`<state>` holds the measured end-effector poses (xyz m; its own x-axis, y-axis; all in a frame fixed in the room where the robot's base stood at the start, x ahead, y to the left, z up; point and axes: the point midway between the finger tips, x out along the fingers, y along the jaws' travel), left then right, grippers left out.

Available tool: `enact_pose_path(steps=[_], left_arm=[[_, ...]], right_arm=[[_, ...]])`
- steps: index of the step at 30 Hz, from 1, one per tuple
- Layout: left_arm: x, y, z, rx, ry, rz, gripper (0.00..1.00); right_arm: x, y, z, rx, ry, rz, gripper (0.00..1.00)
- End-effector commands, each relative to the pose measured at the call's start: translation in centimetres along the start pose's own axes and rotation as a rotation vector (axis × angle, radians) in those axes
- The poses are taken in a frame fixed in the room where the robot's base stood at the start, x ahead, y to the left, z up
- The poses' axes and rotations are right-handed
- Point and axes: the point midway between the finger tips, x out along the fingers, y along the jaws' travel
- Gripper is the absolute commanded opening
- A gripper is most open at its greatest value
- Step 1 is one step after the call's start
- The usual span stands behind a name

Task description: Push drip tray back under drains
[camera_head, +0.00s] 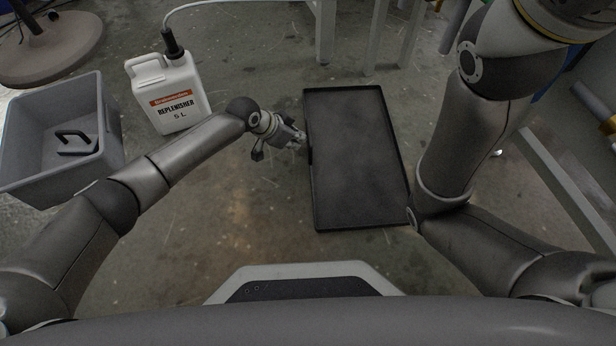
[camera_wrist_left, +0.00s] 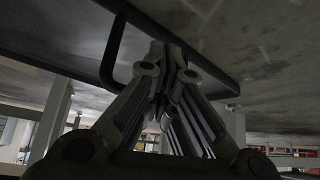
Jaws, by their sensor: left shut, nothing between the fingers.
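The black rectangular drip tray (camera_head: 357,160) lies flat on the floor at the middle of the head view, with its long sides running away from me. My left gripper (camera_head: 300,139) is shut and empty at the tray's left edge. I cannot tell if it touches the rim. In the left wrist view, the shut fingers (camera_wrist_left: 172,52) are close to the tray's dark edge (camera_wrist_left: 60,32), beside a thin dark bar handle (camera_wrist_left: 112,58). My right arm crosses the right side of the head view, and its gripper is out of the picture.
A white replenisher jug (camera_head: 170,94) with a hose stands left of the tray. A grey bin (camera_head: 40,185) with a black handle inside is farther left. Pale legs (camera_head: 326,30) stand beyond the tray's far edge. The floor in front of the tray is clear.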

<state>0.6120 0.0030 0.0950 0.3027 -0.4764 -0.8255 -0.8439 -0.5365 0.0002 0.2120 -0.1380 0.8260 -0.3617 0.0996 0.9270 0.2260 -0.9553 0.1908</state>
Motion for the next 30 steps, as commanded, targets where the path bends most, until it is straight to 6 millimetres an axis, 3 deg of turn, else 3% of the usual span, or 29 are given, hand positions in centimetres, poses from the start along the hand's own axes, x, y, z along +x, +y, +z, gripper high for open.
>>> enact_pose_path(steps=[26, 30], left_arm=[[3.1, 0.1, -4.7, 0.002, 0.007, 0.001, 0.00], [2.6, 0.1, -4.7, 0.000, 0.005, 0.001, 0.00]], right_arm=[[-3.5, -0.7, -1.2, 0.000, 0.000, 0.000, 0.38], [-2.9, -0.6, -1.0, 0.000, -0.001, 0.001, 0.38]])
